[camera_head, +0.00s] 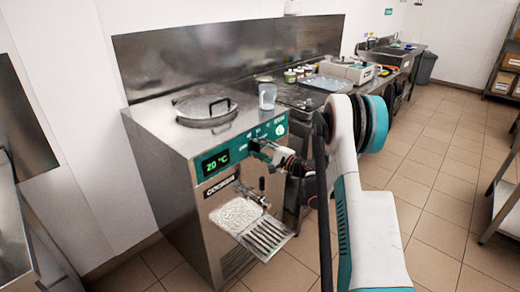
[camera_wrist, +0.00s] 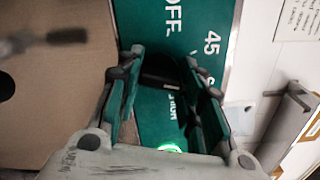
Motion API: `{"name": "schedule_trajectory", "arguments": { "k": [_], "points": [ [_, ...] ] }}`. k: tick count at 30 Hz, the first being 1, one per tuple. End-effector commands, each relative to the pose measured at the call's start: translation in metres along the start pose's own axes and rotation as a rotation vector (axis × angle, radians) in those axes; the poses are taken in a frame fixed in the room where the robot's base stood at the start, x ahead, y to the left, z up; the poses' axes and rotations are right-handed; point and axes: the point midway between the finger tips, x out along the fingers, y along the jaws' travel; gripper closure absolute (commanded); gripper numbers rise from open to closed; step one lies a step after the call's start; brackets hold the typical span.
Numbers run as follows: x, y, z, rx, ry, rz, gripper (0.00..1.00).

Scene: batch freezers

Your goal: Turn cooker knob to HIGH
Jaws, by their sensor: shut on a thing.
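The cooker (camera_head: 165,160) is a steel machine at left centre in the head view, with a green control panel (camera_head: 240,145) and a lit display reading about "20 °C". My gripper (camera_head: 256,150) is at the panel, right of the display. In the wrist view, my gripper (camera_wrist: 163,60) has its two fingers on either side of the black knob (camera_wrist: 161,72) and is shut on it. Sideways labels "OFF", "45" and what looks like "HIGH" surround the knob. Its pointer setting cannot be told. The knob is hidden by my gripper in the head view.
A spout handle and drip tray (camera_head: 268,236) project below the panel. A cluttered steel counter (camera_head: 300,97) runs behind.

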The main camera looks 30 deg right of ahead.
Motion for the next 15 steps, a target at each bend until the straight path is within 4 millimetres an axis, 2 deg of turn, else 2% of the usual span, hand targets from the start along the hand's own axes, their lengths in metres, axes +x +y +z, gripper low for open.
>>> {"name": "schedule_trajectory", "arguments": {
  "k": [15],
  "points": [
    [-0.0005,0.0007,-0.0007,0.489,0.002,0.000,0.89]
  ]
}}
